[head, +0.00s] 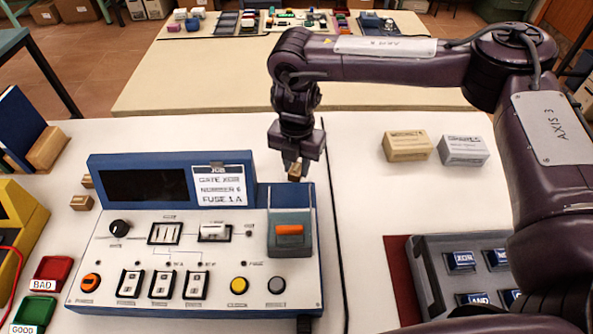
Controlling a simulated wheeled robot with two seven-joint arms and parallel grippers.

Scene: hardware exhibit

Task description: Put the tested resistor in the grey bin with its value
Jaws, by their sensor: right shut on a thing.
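My right gripper (297,161) is shut on a small brown block (295,173). It holds the block above the back right part of a blue and white test console (200,270), behind a grey fixture with an orange piece (290,230). I cannot make out a resistor; the block's markings are too small to read. No grey bin with a resistor value shows. A grey tray (428,270) at the right has blue labels such as XOR and AND, partly hidden by my right arm. My left gripper is not in view.
The console's card (220,185) reads GATE XOR, NUMBER 6, FUSE 1 A. A red BAD bin (52,270) and green GOOD bin (35,308) stand left. Small brown blocks (82,202) lie behind them. A tan box (407,146) and grey box (463,151) stand back right.

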